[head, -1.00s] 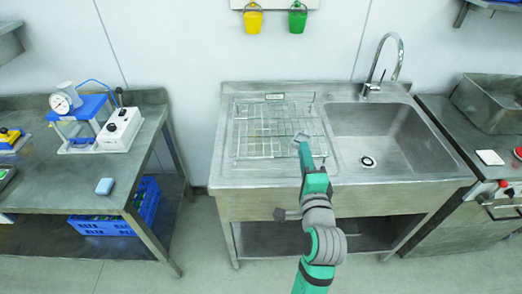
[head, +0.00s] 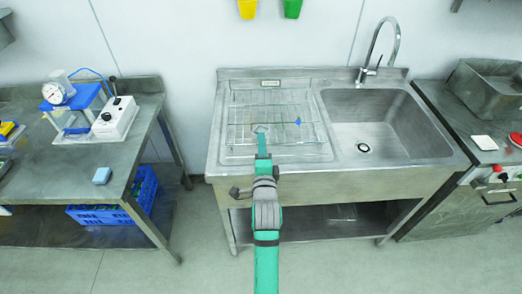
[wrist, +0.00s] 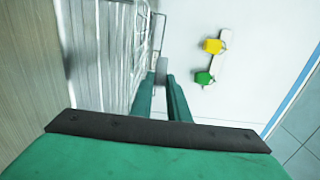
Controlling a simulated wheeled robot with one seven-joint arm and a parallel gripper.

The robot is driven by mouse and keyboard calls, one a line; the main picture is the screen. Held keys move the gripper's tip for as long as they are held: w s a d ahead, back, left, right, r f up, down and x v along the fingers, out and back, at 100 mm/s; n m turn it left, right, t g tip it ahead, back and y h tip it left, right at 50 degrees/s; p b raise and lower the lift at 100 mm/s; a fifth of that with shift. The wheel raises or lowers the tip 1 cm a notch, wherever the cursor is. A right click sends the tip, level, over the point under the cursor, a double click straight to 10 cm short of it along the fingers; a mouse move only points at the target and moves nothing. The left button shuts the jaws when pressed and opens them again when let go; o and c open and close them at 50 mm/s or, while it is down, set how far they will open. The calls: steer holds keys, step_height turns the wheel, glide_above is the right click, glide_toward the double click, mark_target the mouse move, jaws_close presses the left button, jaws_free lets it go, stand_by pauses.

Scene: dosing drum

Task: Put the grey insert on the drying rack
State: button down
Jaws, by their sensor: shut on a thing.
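The drying rack (head: 240,112) is a wire grid on the drainboard left of the sink basin. My gripper (head: 261,132) is over the front middle part of the rack. It is shut on a small grey piece, the grey insert (head: 260,128), which also shows between the fingertips in the wrist view (wrist: 161,70). My gripper also shows in the wrist view (wrist: 161,88), with the rack wires (wrist: 140,45) beside the fingers. I cannot tell whether the insert touches the wires. A small blue thing (head: 298,122) is on the rack, right of my gripper.
The sink basin (head: 385,125) and tall tap (head: 375,50) are to the right. A left bench (head: 60,195) carries a gauge device (head: 58,95), a white box (head: 115,118) and a blue-grey block (head: 102,175). Yellow (head: 247,8) and green (head: 292,8) buckets hang on the wall.

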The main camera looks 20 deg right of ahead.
steer(key=shift+w+a+f, duration=0.1)
steer(key=shift+f, duration=1.55)
